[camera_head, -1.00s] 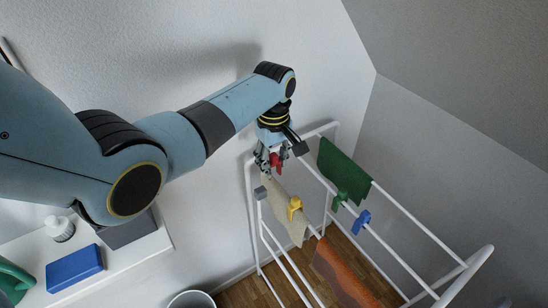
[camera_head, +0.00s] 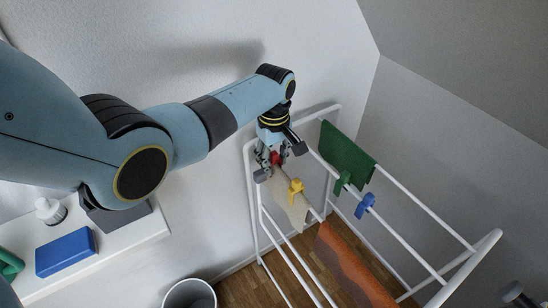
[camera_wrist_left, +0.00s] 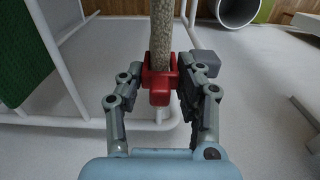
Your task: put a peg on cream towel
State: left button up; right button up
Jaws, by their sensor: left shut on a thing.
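My left gripper (camera_head: 279,162) is at the near-wall end of the drying rack and is shut on a red peg (camera_head: 275,157). In the left wrist view the red peg (camera_wrist_left: 160,80) sits between the two fingers (camera_wrist_left: 161,85), around the edge of the cream towel (camera_wrist_left: 161,35). The cream towel (camera_head: 292,210) hangs over a rack rail, its upper end partly hidden by the gripper. A yellow peg (camera_head: 295,189) sits on it further along. A dark part at the lower right corner may be my right gripper (camera_head: 515,292); its jaws cannot be made out.
The white drying rack (camera_head: 428,209) also carries a green towel (camera_head: 346,150) with a green peg (camera_head: 342,183), a blue peg (camera_head: 365,205) and an orange-brown towel (camera_head: 345,265). A bin (camera_head: 190,293) stands on the floor. A shelf at left holds a blue box (camera_head: 66,251).

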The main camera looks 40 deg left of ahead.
pick_arm(q)
jog(key=o, duration=0.9)
jog(key=shift+c, duration=0.2)
